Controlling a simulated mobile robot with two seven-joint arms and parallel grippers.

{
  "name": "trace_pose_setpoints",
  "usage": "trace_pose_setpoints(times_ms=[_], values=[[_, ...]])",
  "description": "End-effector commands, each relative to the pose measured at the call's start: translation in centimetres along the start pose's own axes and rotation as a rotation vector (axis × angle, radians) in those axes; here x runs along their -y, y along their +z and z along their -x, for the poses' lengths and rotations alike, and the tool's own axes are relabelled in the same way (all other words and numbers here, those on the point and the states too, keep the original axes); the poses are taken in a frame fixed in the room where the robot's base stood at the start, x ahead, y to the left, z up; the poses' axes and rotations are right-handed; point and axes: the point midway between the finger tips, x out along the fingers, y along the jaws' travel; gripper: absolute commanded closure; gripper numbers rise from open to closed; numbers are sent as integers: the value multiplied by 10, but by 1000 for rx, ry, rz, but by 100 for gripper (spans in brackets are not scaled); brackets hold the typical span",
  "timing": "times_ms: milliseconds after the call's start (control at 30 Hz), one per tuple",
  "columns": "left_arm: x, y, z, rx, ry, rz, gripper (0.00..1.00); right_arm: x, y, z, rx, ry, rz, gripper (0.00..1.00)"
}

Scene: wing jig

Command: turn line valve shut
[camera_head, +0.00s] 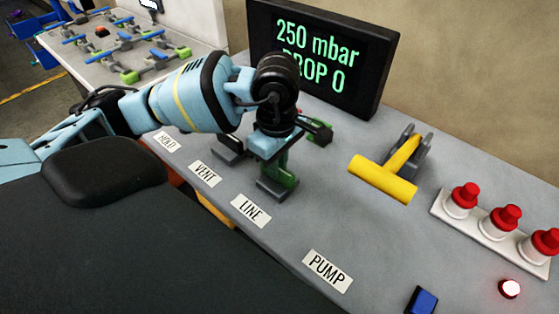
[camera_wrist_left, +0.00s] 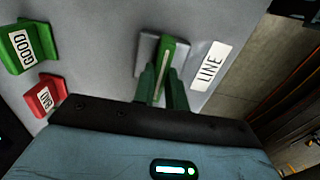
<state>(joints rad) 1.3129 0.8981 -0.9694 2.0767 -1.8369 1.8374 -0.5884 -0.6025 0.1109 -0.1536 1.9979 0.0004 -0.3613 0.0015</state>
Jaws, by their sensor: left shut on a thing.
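The line valve (camera_head: 278,190) stands on the grey bench behind the LINE label (camera_head: 250,211), with a grey base and a green handle. My left gripper (camera_head: 276,160) reaches down from above onto this handle and hides its top. In the left wrist view the green handle (camera_wrist_left: 167,58) stands between the two dark green fingers of my left gripper (camera_wrist_left: 163,88), which are shut on it. The LINE label (camera_wrist_left: 209,66) lies to its right there. A display (camera_head: 320,55) reads 250 mbar, DROP 0. My right gripper is out of view.
A yellow T-shaped pump handle (camera_head: 383,179) stands right of the line valve, behind the PUMP label (camera_head: 328,270). Several red-capped knobs (camera_head: 505,216) sit further right. A green GOOD block (camera_wrist_left: 27,47) and red BAD block (camera_wrist_left: 45,96) are near the valve.

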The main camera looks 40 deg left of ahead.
Motion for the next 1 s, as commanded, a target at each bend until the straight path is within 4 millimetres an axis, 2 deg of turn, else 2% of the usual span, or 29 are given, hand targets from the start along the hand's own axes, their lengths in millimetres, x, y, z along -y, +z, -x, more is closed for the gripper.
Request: trace_pose_setpoints(times_ms=[600, 633, 800, 1000], values=[[-1, 0, 2, 1, 6, -45, 100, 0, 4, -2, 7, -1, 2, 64], [-1, 0, 2, 1, 6, -45, 85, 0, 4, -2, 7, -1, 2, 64], [-1, 0, 2, 1, 4, -44, 65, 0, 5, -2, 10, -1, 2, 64], [0, 0, 1, 1, 2, -44, 65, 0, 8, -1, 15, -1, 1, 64]])
